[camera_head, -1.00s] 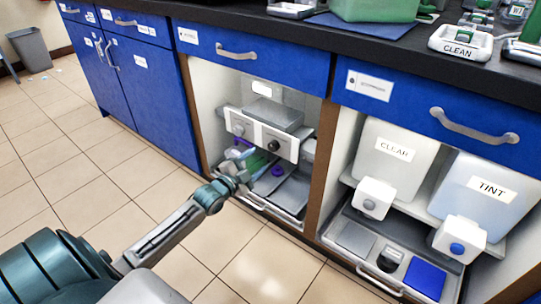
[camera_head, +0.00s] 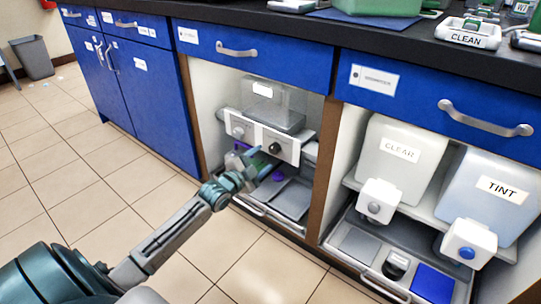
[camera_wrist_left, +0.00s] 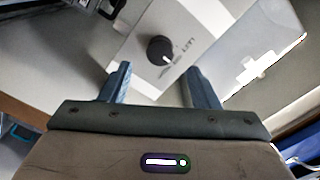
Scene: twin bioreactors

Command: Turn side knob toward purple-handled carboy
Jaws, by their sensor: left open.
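A black round knob (camera_head: 274,148) sits on the right part of the white front panel (camera_head: 256,139) in the left open cabinet. It also shows in the left wrist view (camera_wrist_left: 160,48) with a light pointer mark and small print beside it. A grey knob (camera_head: 238,132) is on the panel's left part. My left gripper (camera_head: 250,172) is just below and in front of the panel. In the wrist view its fingers (camera_wrist_left: 153,88) are open and empty, with the black knob beyond the gap, apart from them. A purple part (camera_head: 241,147) and a green part show under the panel, partly hidden by my gripper.
A grey box with a clear top (camera_head: 274,105) is above the panel. A wooden divider (camera_head: 326,170) stands right of it. The right bay holds containers marked CLEAR (camera_head: 400,150) and TINT (camera_head: 490,195). Tiled floor in front is clear.

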